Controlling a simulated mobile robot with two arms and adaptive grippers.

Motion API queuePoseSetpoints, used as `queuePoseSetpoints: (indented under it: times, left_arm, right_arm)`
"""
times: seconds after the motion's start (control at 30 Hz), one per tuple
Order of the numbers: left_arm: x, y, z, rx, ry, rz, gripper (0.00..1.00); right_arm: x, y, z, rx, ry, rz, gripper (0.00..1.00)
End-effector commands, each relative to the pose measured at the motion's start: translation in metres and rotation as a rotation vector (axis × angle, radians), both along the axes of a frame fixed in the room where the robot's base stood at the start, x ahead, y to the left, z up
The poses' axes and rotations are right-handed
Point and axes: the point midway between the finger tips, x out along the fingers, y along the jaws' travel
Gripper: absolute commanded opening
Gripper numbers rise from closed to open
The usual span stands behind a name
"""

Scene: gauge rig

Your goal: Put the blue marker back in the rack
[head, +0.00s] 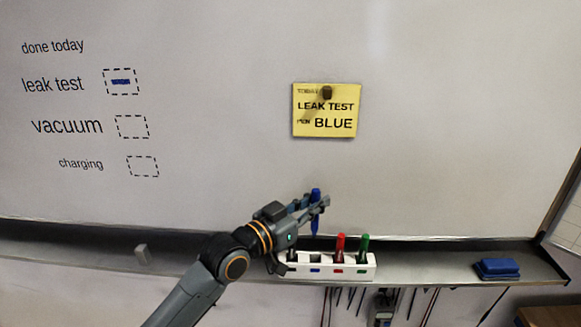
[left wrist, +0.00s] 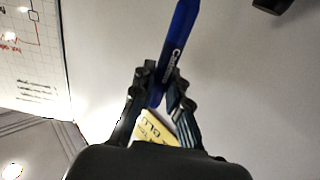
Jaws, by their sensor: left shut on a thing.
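The blue marker (head: 315,208) is held by my left gripper (head: 316,203) in front of the whiteboard, roughly upright above the rack. In the left wrist view the marker (left wrist: 175,50) stands between the two fingers (left wrist: 158,90), which are shut on it. The white rack (head: 305,267) stands on the tray ledge below, with colour labels on its front. A red marker (head: 339,248) and a green marker (head: 362,248) stand upright in its right part. The slot (head: 316,258) above the blue label looks empty. My gripper and wrist partly hide the rack's left end. My right gripper is not seen.
A yellow note (head: 325,118) reads "LEAK TEST" and "BLUE". A blue mark (head: 121,82) fills the leak test box.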

Motion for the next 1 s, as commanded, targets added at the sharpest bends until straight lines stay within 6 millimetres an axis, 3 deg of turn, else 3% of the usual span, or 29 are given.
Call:
queuePoseSetpoints:
  times: [0.27,0.63,1.0]
  left_arm:
    - [-0.005,-0.006,-0.016,0.014,0.007,-0.019,0.0]
    - [-0.005,-0.006,-0.042,0.015,0.005,-0.018,0.0]
    - [-0.005,-0.006,-0.045,0.013,0.005,-0.018,0.0]
  right_arm:
    - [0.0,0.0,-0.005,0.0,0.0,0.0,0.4]
    - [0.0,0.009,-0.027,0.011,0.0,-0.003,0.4]
    - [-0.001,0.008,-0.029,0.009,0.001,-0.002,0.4]
